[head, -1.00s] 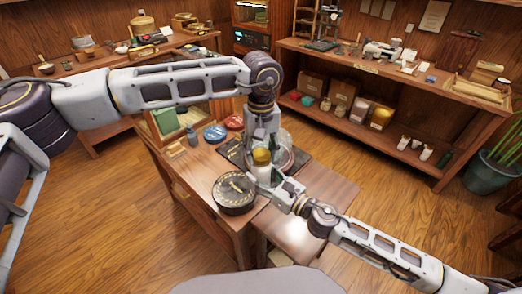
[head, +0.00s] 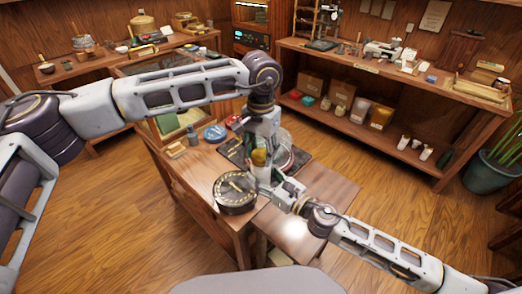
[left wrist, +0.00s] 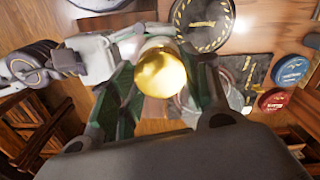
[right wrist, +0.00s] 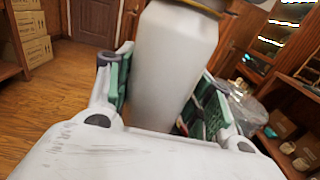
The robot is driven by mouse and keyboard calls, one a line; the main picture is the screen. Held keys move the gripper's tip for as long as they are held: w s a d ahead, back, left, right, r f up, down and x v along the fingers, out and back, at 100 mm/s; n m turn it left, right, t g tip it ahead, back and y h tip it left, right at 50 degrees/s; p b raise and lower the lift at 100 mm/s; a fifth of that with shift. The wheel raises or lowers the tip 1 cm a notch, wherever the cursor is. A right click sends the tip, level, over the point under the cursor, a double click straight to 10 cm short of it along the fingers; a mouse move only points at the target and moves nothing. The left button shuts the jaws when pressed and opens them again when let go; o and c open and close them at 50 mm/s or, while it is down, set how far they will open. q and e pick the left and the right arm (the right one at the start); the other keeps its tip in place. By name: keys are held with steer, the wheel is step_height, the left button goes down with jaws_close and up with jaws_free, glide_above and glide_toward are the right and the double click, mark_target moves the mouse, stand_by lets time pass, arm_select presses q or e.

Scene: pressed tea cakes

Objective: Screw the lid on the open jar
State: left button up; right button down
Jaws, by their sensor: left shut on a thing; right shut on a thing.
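The white jar (right wrist: 175,65) stands between the fingers of my right gripper (right wrist: 165,95), which is shut on its body. The gold lid (left wrist: 162,73) is between the fingers of my left gripper (left wrist: 162,95), which is shut on it. In the head view, the lid (head: 259,157) is right above the jar, with my left gripper coming down from above and my right gripper from the lower right. A gold rim shows at the jar's top in the right wrist view. I cannot tell whether the lid is threaded on; the grippers hide the join.
A blue tin (head: 214,132) lies farther back. A clear glass dish (head: 287,158) is close behind the grippers. The table's right front (head: 325,195) is clear.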

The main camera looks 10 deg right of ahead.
arm_select(q)
steer(key=m, duration=0.3)
steer(key=shift+m, duration=0.3)
steer(key=o, duration=0.6)
steer(key=shift+o, duration=0.2)
steer(key=shift+r, duration=0.15)
steer(key=shift+r, duration=2.15)
steer(key=shift+r, duration=0.1)
steer(key=shift+c, duration=0.3)
